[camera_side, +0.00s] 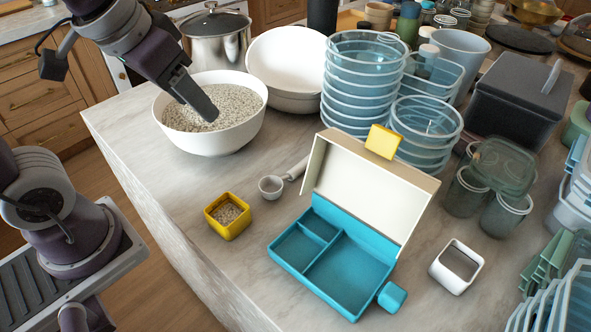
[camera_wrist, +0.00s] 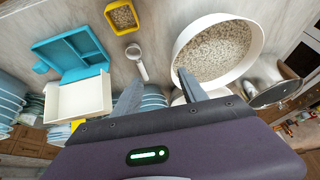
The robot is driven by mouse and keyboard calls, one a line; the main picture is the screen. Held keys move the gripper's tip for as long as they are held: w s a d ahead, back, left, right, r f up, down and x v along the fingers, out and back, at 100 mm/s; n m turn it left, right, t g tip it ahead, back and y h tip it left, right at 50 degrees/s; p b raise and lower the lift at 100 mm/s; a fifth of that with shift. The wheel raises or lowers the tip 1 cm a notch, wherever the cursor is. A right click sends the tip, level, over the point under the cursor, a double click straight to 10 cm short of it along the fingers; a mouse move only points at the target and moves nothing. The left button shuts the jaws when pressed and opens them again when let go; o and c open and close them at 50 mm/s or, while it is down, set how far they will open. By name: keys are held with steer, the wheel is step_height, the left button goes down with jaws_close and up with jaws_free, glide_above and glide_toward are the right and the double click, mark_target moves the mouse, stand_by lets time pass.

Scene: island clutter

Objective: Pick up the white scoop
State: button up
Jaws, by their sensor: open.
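The white scoop (camera_side: 271,186) lies on the marble counter between the yellow square cup and the open lunch box, its handle pointing to the back right. In the wrist view the scoop (camera_wrist: 134,53) lies above the left fingertip in the picture, its handle towards my gripper. My gripper (camera_side: 208,110) is open and empty, to the left of and behind the scoop, over the large white bowl of grain. In the wrist view the two fingers of my gripper (camera_wrist: 160,85) are spread apart with nothing between them.
The white bowl (camera_side: 257,108) of speckled grain stands left of stacked clear tubs (camera_side: 360,90). A yellow cup (camera_side: 240,232) with grain and a teal lunch box (camera_side: 300,270) with raised cream lid (camera_side: 365,185) flank the scoop. A white square ring (camera_side: 440,275) lies right. Front-left counter is clear.

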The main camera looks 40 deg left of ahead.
steer(key=w+d+f, duration=0.1)
steer(key=w+f, duration=0.2)
steer(key=w, duration=0.4)
glide_above(293, 173)
steer(key=a, duration=0.2)
step_height(293, 173, down, 6)
steer(key=shift+g+h, duration=0.3)
steer(key=shift+g, duration=0.2)
steer(key=w+f, duration=0.1)
steer(key=w+d+f, duration=0.1)
steer(key=f, duration=0.1)
steer(key=w+d+f, duration=0.1)
steer(key=w+f, duration=0.1)
steer(key=shift+w+f, duration=0.1)
steer(key=shift+f, duration=0.1)
steer(key=x, duration=0.6)
steer(key=shift+s+a+f, duration=0.25)
steer(key=shift+a+f, duration=0.1)
jaws_close()
